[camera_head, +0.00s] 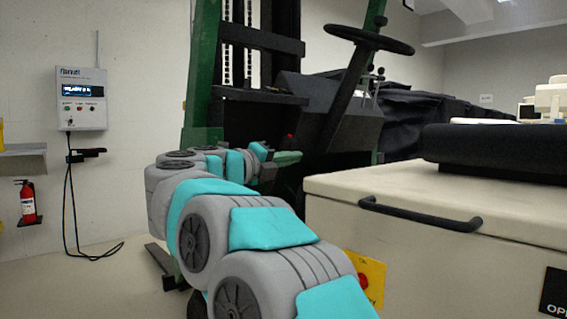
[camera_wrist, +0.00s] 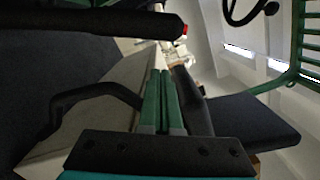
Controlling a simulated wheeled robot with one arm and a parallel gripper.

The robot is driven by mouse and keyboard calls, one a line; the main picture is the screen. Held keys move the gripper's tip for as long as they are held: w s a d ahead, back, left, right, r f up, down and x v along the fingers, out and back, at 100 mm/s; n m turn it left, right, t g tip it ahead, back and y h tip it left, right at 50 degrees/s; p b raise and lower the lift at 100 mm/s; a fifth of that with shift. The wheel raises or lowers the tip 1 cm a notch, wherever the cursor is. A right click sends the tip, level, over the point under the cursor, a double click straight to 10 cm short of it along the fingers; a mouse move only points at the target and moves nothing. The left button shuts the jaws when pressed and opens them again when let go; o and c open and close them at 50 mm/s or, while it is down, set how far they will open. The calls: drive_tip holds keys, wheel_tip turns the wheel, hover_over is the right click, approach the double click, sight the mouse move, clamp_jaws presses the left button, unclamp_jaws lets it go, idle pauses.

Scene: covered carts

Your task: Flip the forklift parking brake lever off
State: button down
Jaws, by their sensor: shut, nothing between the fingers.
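The forklift (camera_head: 205,60) with its green mast stands in the middle of the head view. A black rod with a red end (camera_wrist: 120,23), which looks like the brake lever, crosses the top left of the wrist view. A small red tip (camera_head: 290,137) shows just above my gripper in the head view. My gripper (camera_head: 297,156) is at the forklift's side, its green fingers shut together and empty. In the wrist view the fingertips (camera_wrist: 160,72) lie just below the rod's red end; I cannot tell if they touch it.
The steering wheel (camera_head: 370,39) is above and right of my gripper. A wall box (camera_head: 81,98) and a fire extinguisher (camera_head: 28,202) are at the left.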

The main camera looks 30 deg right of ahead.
drive_tip(key=shift+w+r, duration=0.3)
drive_tip(key=shift+w, duration=0.3)
drive_tip(key=shift+w+r, duration=0.3)
drive_tip(key=shift+w, duration=0.25)
drive_tip(key=shift+r, duration=0.15)
